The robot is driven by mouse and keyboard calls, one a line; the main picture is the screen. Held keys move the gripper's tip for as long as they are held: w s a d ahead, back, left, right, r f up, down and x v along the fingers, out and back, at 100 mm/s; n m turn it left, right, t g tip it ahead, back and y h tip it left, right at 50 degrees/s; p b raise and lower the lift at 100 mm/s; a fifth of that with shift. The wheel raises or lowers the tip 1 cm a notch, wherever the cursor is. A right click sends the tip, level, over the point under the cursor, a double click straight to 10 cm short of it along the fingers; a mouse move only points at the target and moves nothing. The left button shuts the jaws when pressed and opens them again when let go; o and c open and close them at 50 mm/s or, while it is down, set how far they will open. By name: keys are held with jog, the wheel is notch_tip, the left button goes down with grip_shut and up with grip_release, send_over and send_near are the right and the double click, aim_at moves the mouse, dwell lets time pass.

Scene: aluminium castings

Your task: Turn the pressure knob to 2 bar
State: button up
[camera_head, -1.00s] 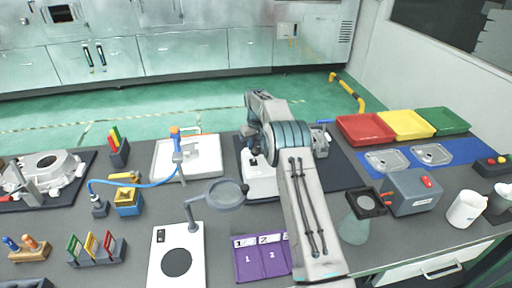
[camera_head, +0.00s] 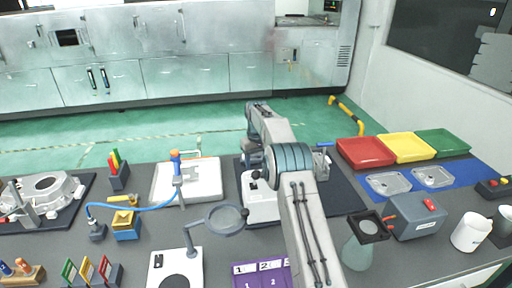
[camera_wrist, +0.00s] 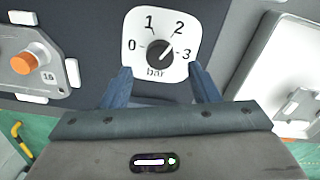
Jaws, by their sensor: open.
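In the wrist view a white dial plate (camera_wrist: 178,25) carries the marks 0, 1, 2, 3 and the word bar. The black pressure knob (camera_wrist: 158,51) sits in its middle. Its light pointer line looks turned to the upper right, toward 2; the exact setting is hard to read. My gripper (camera_wrist: 162,80) is open, with one blue-grey finger on each side of the dial's lower part. Nothing is between the fingers, and they look clear of the knob.
In the wrist view an orange knob (camera_wrist: 28,61) on a grey part is at left and a white tray (camera_wrist: 289,75) at right.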

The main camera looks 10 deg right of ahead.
notch_tip(320, 180, up, 10)
jog(key=p, duration=0.1)
jog(key=shift+f, duration=0.2)
jog(key=s+r+m+t, duration=0.1)
jog(key=s+r, duration=0.6)
jog(key=s, duration=0.3)
jog(key=s+r+t, duration=0.1)
jog(key=s+r, duration=0.6)
jog(key=s, duration=0.3)
jog(key=s+f+m, duration=0.1)
jog(key=s+f, duration=0.3)
jog(key=s, duration=0.9)
jog(key=s+f+m+t, duration=0.1)
jog(key=s+f, duration=0.3)
jog(key=s, duration=1)
jog(key=shift+f, duration=0.25)
jog(key=shift+s, duration=0.1)
